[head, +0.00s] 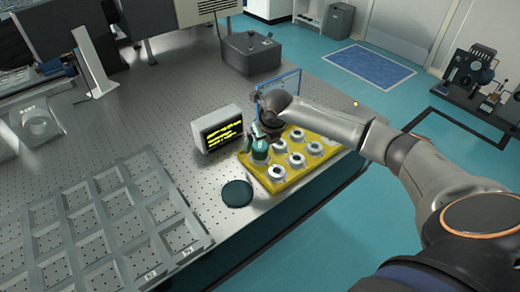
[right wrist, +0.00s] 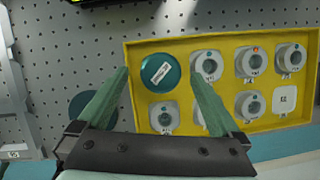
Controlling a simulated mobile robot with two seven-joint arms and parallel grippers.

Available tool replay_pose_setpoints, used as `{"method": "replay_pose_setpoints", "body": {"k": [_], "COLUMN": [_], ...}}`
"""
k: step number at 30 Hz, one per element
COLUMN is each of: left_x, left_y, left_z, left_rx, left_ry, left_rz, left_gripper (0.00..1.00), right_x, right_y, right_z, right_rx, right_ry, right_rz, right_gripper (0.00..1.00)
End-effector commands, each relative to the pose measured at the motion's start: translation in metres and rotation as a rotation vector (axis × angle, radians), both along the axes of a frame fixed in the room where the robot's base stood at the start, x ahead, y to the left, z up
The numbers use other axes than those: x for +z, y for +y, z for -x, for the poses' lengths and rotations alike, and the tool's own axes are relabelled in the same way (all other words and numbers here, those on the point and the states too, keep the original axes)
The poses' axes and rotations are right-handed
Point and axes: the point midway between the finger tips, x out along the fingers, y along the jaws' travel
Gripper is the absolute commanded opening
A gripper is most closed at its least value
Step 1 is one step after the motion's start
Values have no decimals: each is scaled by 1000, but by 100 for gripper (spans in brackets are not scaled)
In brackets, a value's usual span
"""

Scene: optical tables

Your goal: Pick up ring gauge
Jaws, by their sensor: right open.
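A yellow tray (head: 275,186) holds several pale round ring-shaped pieces, one of them at the tray's right side (head: 314,148). I cannot tell for sure which piece is the ring gauge. My right gripper (right wrist: 161,74) is open and empty, its two green fingers on either side of the teal piece in the picture. In the head view the right gripper (head: 257,134) is over that corner, partly hidden by my arm. My left gripper is not in view.
A dark teal disc (head: 237,193) lies on the perforated table left of the tray. A small display box (head: 217,129) stands behind it. A blue frame (head: 279,84) rises behind the tray. A grey compartment rack (head: 98,240) fills the front left.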

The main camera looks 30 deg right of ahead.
Motion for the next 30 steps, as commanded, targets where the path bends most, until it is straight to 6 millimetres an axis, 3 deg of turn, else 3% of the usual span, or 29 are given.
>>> {"method": "replay_pose_setpoints", "body": {"k": [6,15,30], "left_x": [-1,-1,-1], "left_y": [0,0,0], "left_z": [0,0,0], "left_rx": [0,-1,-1], "left_ry": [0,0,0], "left_rz": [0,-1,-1], "left_gripper": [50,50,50], "right_x": [-26,-29,-29], "right_y": [-2,-2,-2], "right_z": [-8,-9,-9], "right_rx": [-1,1,1], "right_ry": [1,-1,-1], "right_rz": [0,0,1], "right_gripper": [100,99,43]}}
